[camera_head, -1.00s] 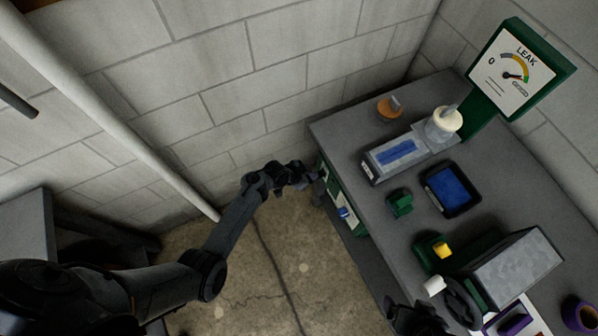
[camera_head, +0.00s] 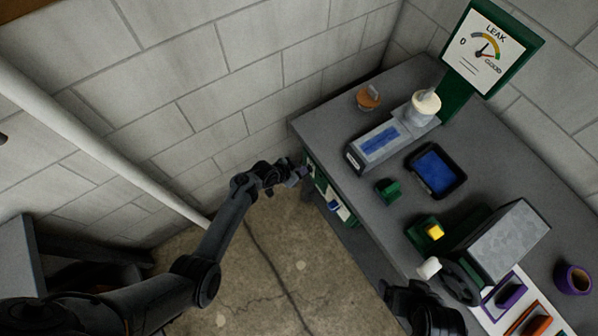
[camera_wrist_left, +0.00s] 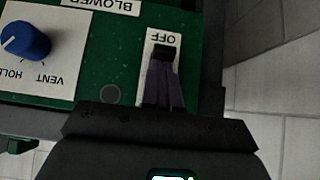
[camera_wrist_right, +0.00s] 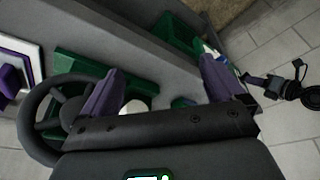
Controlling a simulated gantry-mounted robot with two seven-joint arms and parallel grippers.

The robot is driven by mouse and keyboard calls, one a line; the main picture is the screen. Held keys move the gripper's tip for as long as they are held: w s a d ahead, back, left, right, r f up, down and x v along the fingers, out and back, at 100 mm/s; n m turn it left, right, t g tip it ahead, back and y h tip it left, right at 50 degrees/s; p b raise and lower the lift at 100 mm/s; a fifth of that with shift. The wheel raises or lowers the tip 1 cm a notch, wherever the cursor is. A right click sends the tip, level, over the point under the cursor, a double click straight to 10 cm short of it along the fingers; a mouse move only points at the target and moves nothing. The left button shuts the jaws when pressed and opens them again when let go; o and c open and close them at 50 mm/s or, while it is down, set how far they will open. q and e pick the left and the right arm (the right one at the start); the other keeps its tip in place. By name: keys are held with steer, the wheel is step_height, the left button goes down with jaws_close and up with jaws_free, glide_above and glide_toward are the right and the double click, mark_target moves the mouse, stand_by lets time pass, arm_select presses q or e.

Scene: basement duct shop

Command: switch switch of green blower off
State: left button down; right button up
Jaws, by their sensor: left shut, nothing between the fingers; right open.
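The green blower panel (camera_head: 322,188) is on the front side of the grey bench. In the left wrist view the green panel (camera_wrist_left: 110,62) carries an upside-down BLOWER label (camera_wrist_left: 100,5). Its switch (camera_wrist_left: 162,52) shows as a dark piece on a white plate marked OFF. My left gripper (camera_wrist_left: 164,80) is shut and empty, its fingertips right at the switch and covering part of it. I cannot tell whether they touch. In the head view my left gripper (camera_head: 300,174) is beside the panel. My right gripper (camera_wrist_right: 160,85) is open and empty near the bench's front edge.
A blue VENT/HOLD knob (camera_wrist_left: 26,40) sits beside the switch. On the bench are a handwheel (camera_head: 460,284), a grey metal box (camera_head: 500,240), a blue-screened tablet (camera_head: 437,170) and a leak gauge (camera_head: 487,48). Open floor (camera_head: 270,260) lies left of the bench.

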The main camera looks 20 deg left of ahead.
stand_by(0.4)
arm_select(q)
steer(key=shift+r, duration=0.15)
steer(key=p+v, duration=0.9)
steer(key=p, duration=0.1)
steer(key=shift+s+a+r, duration=0.2)
steer(key=shift+s+r, duration=0.05)
